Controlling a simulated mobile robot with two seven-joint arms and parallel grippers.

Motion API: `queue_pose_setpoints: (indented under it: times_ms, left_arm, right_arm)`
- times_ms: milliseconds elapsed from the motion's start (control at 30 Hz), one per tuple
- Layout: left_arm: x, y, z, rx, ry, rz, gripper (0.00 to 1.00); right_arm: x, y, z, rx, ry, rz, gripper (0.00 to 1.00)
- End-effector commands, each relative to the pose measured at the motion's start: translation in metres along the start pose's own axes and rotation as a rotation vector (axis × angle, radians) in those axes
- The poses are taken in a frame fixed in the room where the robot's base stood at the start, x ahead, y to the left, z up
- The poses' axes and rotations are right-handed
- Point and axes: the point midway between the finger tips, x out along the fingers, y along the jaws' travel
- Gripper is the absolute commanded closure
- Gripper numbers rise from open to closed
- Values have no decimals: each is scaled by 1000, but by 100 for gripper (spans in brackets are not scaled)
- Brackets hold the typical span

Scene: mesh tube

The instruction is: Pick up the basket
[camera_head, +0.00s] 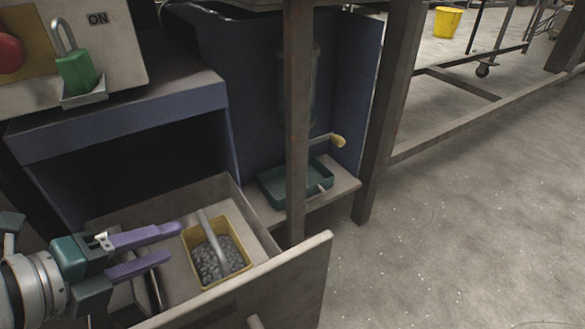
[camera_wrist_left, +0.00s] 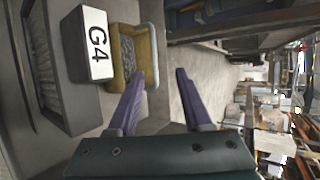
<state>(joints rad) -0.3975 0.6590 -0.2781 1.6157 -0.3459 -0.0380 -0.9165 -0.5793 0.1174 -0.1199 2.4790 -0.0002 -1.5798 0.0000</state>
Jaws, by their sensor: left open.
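The basket (camera_head: 199,262) is a small yellow box holding grey gravel-like pieces, with a grey handle (camera_head: 212,240) arched over it. It stands in an open grey drawer (camera_head: 290,262). My left gripper (camera_head: 174,244) comes in from the left, its two purple fingers spread and empty, with the tips just left of the basket. My right gripper is not in view.
The drawer's front panel rises on the near right side of the basket. A post (camera_head: 297,120) stands just behind the drawer. A green tray (camera_head: 270,188) sits on a low shelf beyond it. A padlock (camera_head: 76,72) hangs on a panel at upper left. Open floor lies right.

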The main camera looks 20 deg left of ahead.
Motion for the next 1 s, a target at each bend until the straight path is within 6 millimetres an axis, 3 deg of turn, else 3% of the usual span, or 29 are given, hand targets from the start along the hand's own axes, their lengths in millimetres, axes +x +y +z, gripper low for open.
queue_pose_setpoints:
  times_ms: [33,100,333,533,733,1000]
  left_arm:
    - [6,10,-2,13,4,-1,50]
    - [10,12,-2,22,9,-5,50]
    - [42,12,-2,24,9,-8,50]
    - [57,11,-2,23,9,-5,50]
    - [89,16,1,25,7,-7,50]
    - [105,11,0,21,9,-3,50]
  right_arm:
    - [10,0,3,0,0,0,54]
    - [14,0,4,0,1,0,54]
    - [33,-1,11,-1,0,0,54]
    - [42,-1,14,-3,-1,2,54]
    - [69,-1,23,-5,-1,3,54]
    - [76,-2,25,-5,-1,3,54]
